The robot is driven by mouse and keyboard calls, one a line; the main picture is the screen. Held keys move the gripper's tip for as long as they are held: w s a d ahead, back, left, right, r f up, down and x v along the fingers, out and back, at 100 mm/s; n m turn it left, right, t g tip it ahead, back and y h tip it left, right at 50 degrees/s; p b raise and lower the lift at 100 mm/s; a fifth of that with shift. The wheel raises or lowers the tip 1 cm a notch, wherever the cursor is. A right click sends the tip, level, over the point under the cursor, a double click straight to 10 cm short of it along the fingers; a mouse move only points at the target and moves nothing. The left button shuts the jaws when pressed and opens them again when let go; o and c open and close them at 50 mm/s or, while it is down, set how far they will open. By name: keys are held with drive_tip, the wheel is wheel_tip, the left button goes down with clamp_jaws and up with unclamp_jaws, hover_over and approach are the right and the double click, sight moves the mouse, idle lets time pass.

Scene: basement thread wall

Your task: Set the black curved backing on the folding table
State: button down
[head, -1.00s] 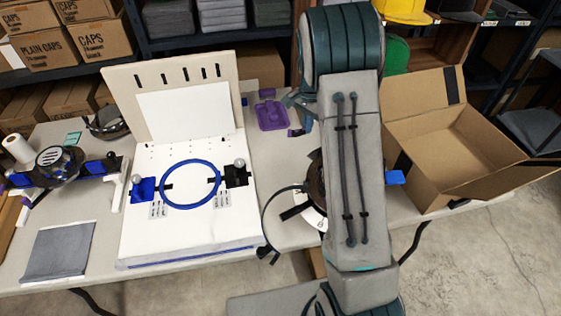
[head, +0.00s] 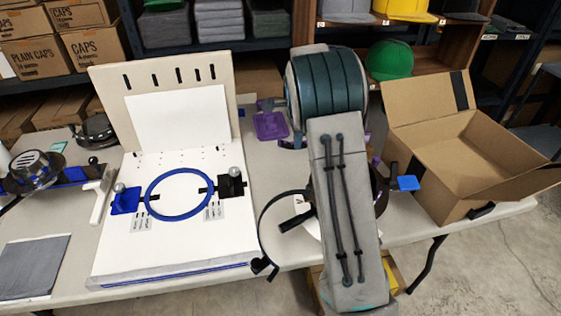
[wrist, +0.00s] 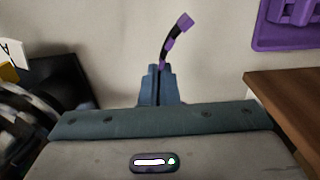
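In the wrist view my gripper (wrist: 160,86) has its two blue-grey fingers close together. A thin curved strip, black with purple patches (wrist: 175,42), rises from between the fingertips. It looks like the black curved backing seen edge-on, gripped at its near end. Whether it touches the surface below is unclear. In the head view my arm hides most of the gripper and the backing. The folding table (head: 268,160) has a pale grey top; my arm reaches over its right half.
A white hooping board with a blue ring (head: 180,218) takes the table's middle. A round cap fixture with a black strap (head: 266,225) is partly hidden by my arm. An open cardboard box (head: 450,185) stands right.

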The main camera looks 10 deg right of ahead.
hover_over(281, 168)
wheel_tip(281, 168, down, 3)
drive_tip(key=shift+f, duration=0.1)
drive_tip(key=shift+f+b, duration=0.45)
drive_tip(key=shift+f, duration=1.5)
drive_tip(key=shift+f, duration=0.1)
drive_tip(key=c, duration=1.7)
unclamp_jaws()
